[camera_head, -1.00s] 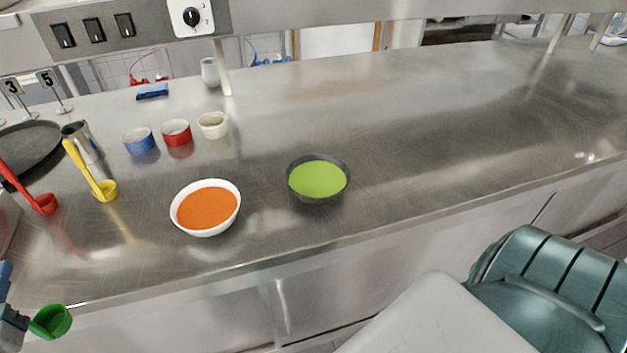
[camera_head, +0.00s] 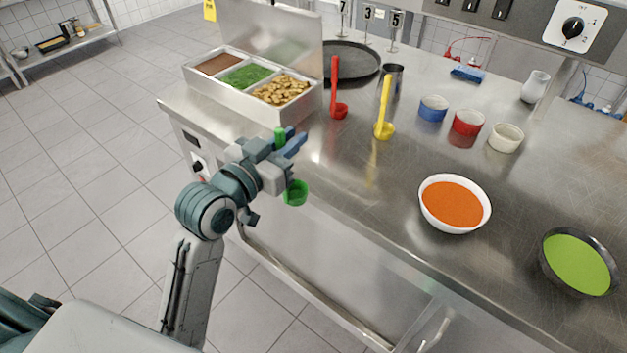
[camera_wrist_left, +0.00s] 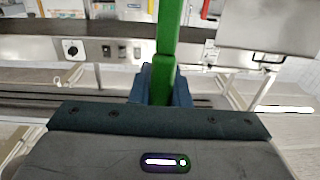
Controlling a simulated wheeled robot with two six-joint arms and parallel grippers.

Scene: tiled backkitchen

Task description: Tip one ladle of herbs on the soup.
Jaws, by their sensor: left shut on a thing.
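My left gripper (camera_head: 290,143) is shut on the green ladle (camera_head: 295,192). It holds the ladle in front of the counter's near edge, with the cup hanging below the fingers. The ladle's green handle (camera_wrist_left: 166,50) stands between the blue fingers in the left wrist view. I cannot see into the cup well enough to tell its contents. The chopped green herbs (camera_head: 246,76) lie in the middle compartment of a steel container (camera_head: 240,104) at the counter's left end. An orange soup (camera_head: 453,204) fills a white bowl, and a green soup (camera_head: 577,264) fills a dark bowl. My right gripper is not in view.
A red ladle (camera_head: 338,108) and a yellow ladle (camera_head: 385,129) stand on the counter between the container and the bowls. Blue (camera_head: 433,109), red (camera_head: 467,124) and cream (camera_head: 506,138) ramekins stand behind the bowls. A dark round pan (camera_head: 352,62) lies further back.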

